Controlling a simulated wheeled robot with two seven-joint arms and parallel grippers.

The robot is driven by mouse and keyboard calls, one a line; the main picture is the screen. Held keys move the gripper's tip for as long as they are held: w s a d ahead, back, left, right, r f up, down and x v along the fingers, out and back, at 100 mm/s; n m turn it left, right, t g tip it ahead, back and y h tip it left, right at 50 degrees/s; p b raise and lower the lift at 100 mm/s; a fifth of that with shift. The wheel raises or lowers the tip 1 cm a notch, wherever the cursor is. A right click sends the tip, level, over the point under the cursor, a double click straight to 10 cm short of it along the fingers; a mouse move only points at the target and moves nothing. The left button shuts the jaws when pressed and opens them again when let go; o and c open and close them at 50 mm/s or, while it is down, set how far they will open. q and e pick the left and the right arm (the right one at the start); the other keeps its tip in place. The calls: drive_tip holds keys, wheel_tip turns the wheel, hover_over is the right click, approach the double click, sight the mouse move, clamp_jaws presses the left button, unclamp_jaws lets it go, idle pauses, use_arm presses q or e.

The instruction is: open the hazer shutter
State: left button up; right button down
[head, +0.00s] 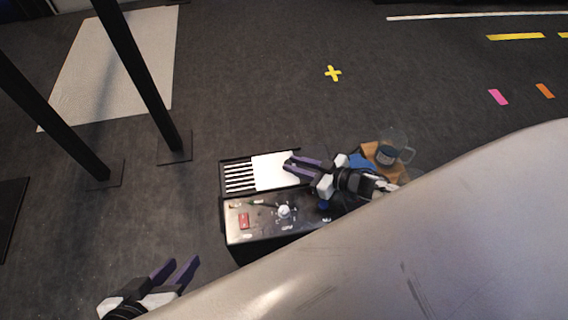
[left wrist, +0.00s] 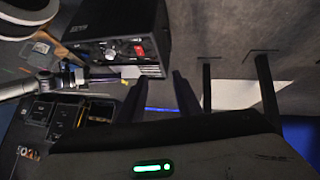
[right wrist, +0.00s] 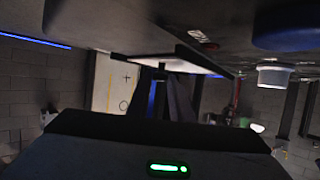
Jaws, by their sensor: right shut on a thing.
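The hazer is a black box (head: 240,237) with a control panel on its near side; it also shows in the left wrist view (left wrist: 115,22). Its white shutter plate (head: 268,172) covers the right part of the vent, and dark-and-white slats (head: 239,178) show on the left. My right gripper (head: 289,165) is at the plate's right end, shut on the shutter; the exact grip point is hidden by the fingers. In the right wrist view the pale plate (right wrist: 185,63) lies just beyond the fingertips. My left gripper (head: 178,270) is open and empty, low and left of the hazer.
The panel carries a red switch (head: 244,220) and a round knob (head: 284,211). A clear mug (head: 393,147) stands on an orange-brown surface right of the hazer, beside my right arm. Black posts (head: 140,85) stand on the left. The floor behind the hazer is clear.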

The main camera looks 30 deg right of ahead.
drive_tip(key=c, duration=1.6)
unclamp_jaws()
use_arm(q)
drive_tip(key=shift+r, duration=0.2)
drive_tip(key=shift+w, duration=0.1)
